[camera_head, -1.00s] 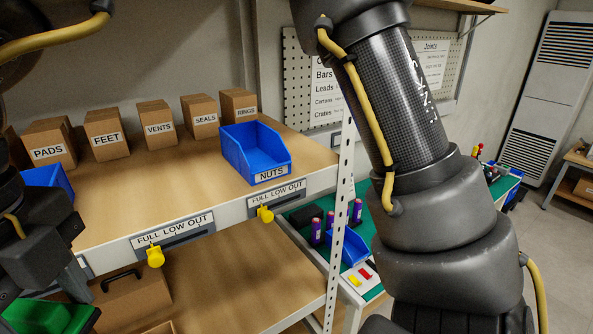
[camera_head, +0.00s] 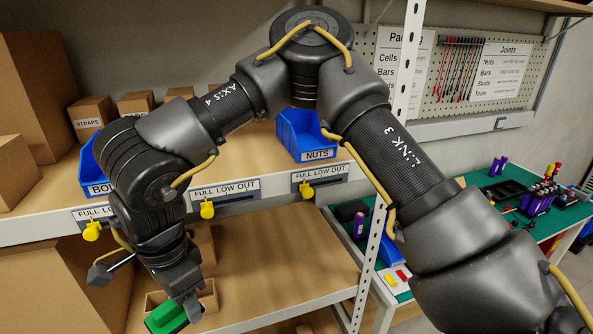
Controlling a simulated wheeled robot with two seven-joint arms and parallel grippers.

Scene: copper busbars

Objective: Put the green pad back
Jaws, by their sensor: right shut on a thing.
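The green pad (camera_head: 165,317) shows at the bottom left of the head view, partly cut by the arm's end. My right gripper (camera_head: 188,303) is shut on it, pointing down in front of the lower shelf. My right arm comes in from the right, arches over the shelf front and bends down to the pad. The pad's underside and the far finger are hidden. My left gripper is not in view.
Blue bins marked NUTS (camera_head: 303,138) and BOLTS, the second partly hidden by my arm, stand on the upper shelf (camera_head: 255,160). An open cardboard box (camera_head: 207,296) is close behind the gripper. A perforated post (camera_head: 376,250) stands near my forearm.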

